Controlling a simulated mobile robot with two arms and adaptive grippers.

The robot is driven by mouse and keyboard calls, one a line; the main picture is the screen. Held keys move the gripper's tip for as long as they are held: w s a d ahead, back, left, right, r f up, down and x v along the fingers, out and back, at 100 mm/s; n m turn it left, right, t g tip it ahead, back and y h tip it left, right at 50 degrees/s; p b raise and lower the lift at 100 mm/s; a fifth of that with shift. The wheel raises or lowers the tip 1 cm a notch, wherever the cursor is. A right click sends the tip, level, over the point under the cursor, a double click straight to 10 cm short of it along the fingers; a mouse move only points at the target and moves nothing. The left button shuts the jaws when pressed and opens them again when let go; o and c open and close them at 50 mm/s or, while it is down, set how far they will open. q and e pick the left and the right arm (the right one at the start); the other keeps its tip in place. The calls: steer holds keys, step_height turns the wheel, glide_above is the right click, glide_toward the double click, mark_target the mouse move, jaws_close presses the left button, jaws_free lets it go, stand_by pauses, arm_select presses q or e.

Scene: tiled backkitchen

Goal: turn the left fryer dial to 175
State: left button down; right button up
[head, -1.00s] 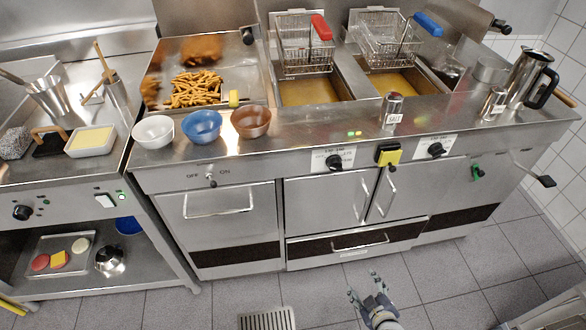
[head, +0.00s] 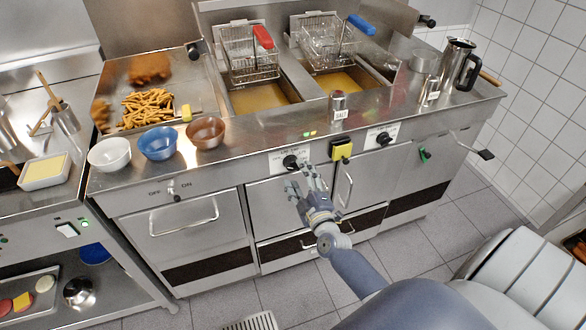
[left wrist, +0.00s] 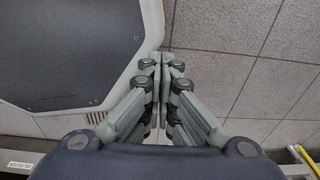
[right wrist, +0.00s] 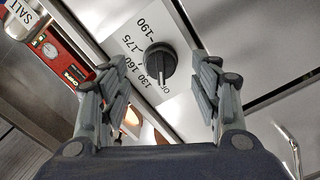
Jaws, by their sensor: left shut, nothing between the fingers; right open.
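The left fryer dial (head: 290,162) is a black knob on a white label on the fryer front. In the right wrist view the dial (right wrist: 160,60) shows close up, with OFF, 130, 160, 175 and 190 printed around it; I cannot tell its exact setting. My right gripper (head: 302,182) is open and empty just below and in front of the dial. In the right wrist view its fingers (right wrist: 156,72) lie left and right of the knob, with no visible contact. My left gripper (left wrist: 161,66) is shut and empty above the floor, out of the head view.
The right fryer dial (head: 384,138) and a yellow-faced box (head: 342,149) are to the right on the front. A salt shaker (head: 338,105) stands on the counter above. Bowls, including a blue one (head: 158,143), stand left. Door handles (head: 346,188) stick out below.

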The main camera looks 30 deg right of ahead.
mark_target(294, 168)
steer(key=shift+x, duration=2.05)
steer(key=c, duration=1.1)
